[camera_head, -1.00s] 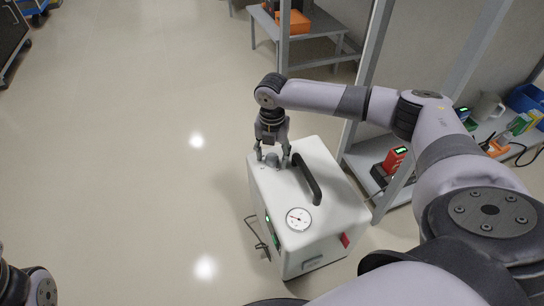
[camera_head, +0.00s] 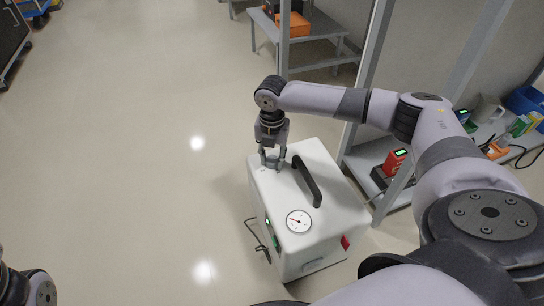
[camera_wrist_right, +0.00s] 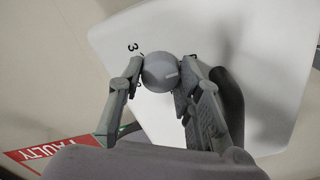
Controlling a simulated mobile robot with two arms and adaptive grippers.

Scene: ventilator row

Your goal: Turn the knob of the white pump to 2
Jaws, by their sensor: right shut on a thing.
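The white pump (camera_head: 322,222) stands on the floor in the head view, with a dark carrying handle and a round gauge (camera_head: 299,221) on top. My right gripper (camera_head: 272,164) points down at the far left corner of its top. The wrist view shows the grey round knob (camera_wrist_right: 160,72) held between the two fingers of my right gripper (camera_wrist_right: 158,78). A light pointer line on the knob points to the right in that view. A printed 3 (camera_wrist_right: 132,47) lies to the knob's upper left; other marks are partly hidden by the fingers. My left gripper is out of view.
A metal shelf (camera_head: 360,160) stands right of the pump, holding a red device (camera_head: 395,160) and small items. A red label reading FAULTY (camera_wrist_right: 45,150) shows in the wrist view. A low grey table (camera_head: 300,40) stands behind. The floor to the left is clear.

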